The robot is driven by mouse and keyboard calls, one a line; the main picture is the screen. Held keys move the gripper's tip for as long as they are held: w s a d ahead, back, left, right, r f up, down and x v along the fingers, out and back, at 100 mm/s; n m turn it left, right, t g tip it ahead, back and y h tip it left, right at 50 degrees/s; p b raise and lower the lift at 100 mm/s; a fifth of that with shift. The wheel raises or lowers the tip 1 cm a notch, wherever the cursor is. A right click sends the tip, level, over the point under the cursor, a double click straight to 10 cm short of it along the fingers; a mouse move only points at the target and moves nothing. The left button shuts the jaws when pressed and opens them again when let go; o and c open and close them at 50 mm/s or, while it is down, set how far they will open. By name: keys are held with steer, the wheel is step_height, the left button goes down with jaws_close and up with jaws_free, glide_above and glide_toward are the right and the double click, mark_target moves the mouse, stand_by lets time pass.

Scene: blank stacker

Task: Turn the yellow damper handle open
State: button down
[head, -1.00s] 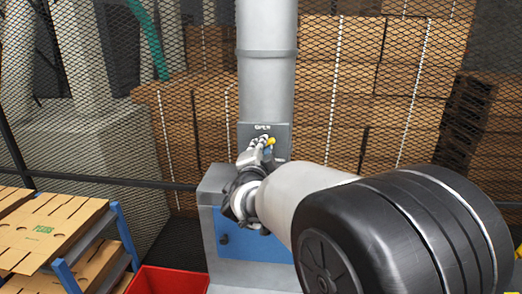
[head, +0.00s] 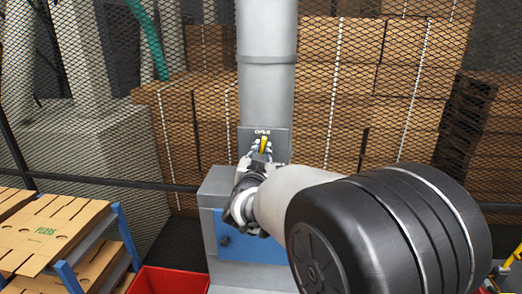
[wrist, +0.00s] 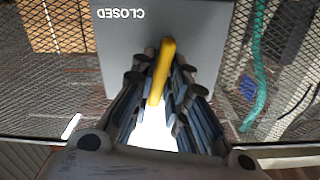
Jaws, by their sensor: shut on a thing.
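The yellow damper handle (head: 264,142) is on a grey plate (head: 281,143) on the front of the grey duct. In the head view it stands nearly upright, just below the lettering at the plate's top, which seems to read OPEN. My gripper (head: 259,151) is at the plate, its fingers around the handle. In the wrist view the yellow handle (wrist: 161,75) runs between the two fingers of my gripper (wrist: 160,85), shut on it. The plate (wrist: 205,40) shows the word CLOSED upside down. The handle's pivot is hidden.
The grey duct (head: 267,85) rises from a grey and blue machine (head: 232,240). A mesh fence (head: 200,100) with stacked cardboard behind it stands at the back. A blue rack (head: 66,272) with cardboard sheets is at left, and a red bin (head: 170,281) at the bottom.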

steer(key=shift+n+p, duration=0.3)
steer(key=shift+n, duration=0.9)
steer(key=c, duration=1.6)
jaws_free()
steer(key=shift+c, duration=0.2)
steer(key=shift+s, duration=0.15)
steer(key=s, duration=1.1)
steer(key=shift+s+a, duration=0.2)
steer(key=shift+s, duration=0.2)
